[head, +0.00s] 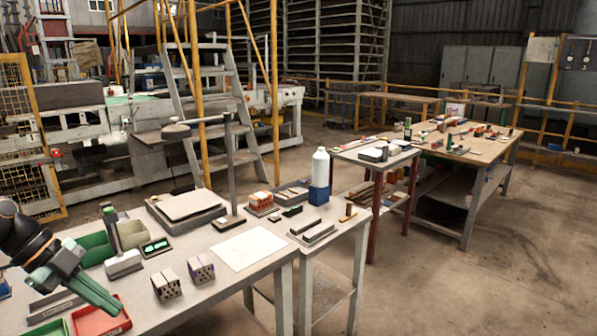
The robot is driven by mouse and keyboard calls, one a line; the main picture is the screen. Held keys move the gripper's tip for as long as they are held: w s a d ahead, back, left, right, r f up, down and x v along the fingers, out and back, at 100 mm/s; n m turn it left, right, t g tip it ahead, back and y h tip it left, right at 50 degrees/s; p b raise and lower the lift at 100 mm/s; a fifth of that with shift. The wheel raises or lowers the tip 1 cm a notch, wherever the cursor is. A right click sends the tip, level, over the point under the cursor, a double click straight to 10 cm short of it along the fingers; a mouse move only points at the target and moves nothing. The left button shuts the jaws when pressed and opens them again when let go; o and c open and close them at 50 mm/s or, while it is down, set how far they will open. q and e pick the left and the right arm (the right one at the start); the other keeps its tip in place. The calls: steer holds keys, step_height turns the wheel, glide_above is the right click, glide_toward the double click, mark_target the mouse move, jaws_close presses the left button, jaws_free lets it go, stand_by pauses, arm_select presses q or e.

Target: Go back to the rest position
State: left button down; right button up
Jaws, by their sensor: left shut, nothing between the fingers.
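My left gripper (102,298) is at the lower left, above the left end of the near workbench (240,285). Its greenish fingers are shut with nothing between them, pointing down and right over a red tray (100,318). Two hollow bricks with holes in their front faces stand on the bench to the right of the gripper, apart from it: one nearer brick (166,286) and one farther brick (201,269). My right gripper is not in view.
Another table (465,145) is at the right. The floor (480,285) at lower right is clear.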

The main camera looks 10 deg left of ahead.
arm_select(q)
steer(key=s+d+f+n+t, duration=0.15)
steer(key=f+n+t, duration=0.25)
steer(key=f, duration=0.4)
steer(key=s+d+f+n+t+y, duration=0.1)
steer(key=s+f+n+t, duration=0.2)
steer(key=f, duration=0.5)
steer(key=s+d+f+n+t, duration=0.15)
steer(key=f+n+t, duration=0.25)
steer(key=f, duration=0.5)
steer(key=s+d+f+n+g+y, duration=0.1)
steer(key=s+d+f+n+g, duration=0.1)
steer(key=s+d+f, duration=0.3)
steer(key=s+d+f+n+g+y, duration=0.2)
steer(key=s+d+f+n, duration=0.2)
steer(key=d, duration=0.8)
steer(key=shift+s+d+f+p, duration=0.35)
steer(key=shift+s+f, duration=0.1)
steer(key=shift+f, duration=0.1)
steer(key=shift+w, duration=0.1)
